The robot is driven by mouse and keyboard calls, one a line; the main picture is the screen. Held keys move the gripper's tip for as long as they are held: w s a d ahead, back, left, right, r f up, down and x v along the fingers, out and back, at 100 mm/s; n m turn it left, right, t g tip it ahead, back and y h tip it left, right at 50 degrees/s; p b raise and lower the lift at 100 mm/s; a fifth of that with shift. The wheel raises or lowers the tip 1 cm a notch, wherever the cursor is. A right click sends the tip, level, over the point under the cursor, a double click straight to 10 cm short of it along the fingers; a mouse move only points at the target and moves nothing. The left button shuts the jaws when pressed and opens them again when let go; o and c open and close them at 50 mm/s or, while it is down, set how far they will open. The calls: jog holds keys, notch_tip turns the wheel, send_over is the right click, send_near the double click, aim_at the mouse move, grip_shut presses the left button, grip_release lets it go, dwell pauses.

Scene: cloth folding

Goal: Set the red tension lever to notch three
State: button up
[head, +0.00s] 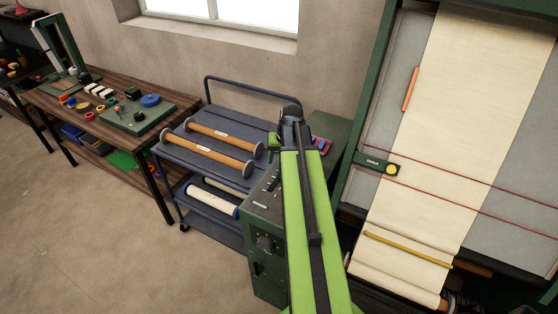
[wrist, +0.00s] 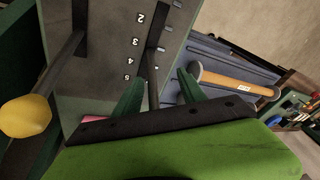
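The console (head: 262,205) is a dark green box under my arm. In the wrist view its grey panel (wrist: 98,60) shows slots and the numbers 2 to 5. A dark lever shaft (wrist: 152,64) rises from the numbered slot and lies between the fingers of my gripper (wrist: 163,82), closer to the left finger. The fingers are apart, and I see no grip on the shaft. The lever's outer end and any red knob are hidden behind my gripper. In the head view my gripper (head: 291,128) is over the console, its fingers unclear.
A second lever with a yellow knob (wrist: 26,116) stands left of my gripper. A pinkish-red item (wrist: 92,118) shows at the gripper's edge. A blue cart (head: 176,150) with rollers is left of the console. A cloth frame (head: 372,110) stands right.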

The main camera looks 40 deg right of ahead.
jog(key=shift+r, duration=0.1)
jog(key=p+v, duration=1.6)
jog(key=v, duration=0.1)
jog(key=shift+p, duration=0.4)
jog(key=shift+r, duration=0.1)
jog(key=shift+c, duration=0.3)
